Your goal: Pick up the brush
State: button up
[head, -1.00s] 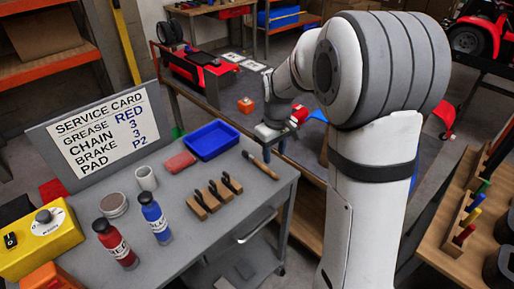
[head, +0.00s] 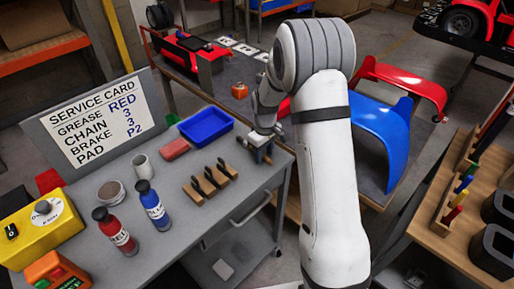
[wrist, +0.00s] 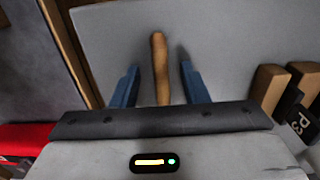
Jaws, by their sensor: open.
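The brush shows in the wrist view as a brown wooden handle (wrist: 160,62) on the grey cart top (wrist: 225,40). My gripper (wrist: 160,80) is open, with one blue finger on each side of the handle and a gap on both sides. The lower end of the brush is hidden behind the gripper body. In the head view my gripper (head: 262,153) is low over the far right corner of the cart, and it hides the brush there.
A blue tray (head: 206,128) stands left of my gripper. Wooden blocks with dark pads (head: 210,184) lie in front, also at the wrist view's right (wrist: 270,88). Red (head: 116,233) and blue (head: 153,207) bottles stand nearer. A wooden-edged bench adjoins behind.

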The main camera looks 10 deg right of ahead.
jog(key=shift+c, duration=0.4)
grip_shut()
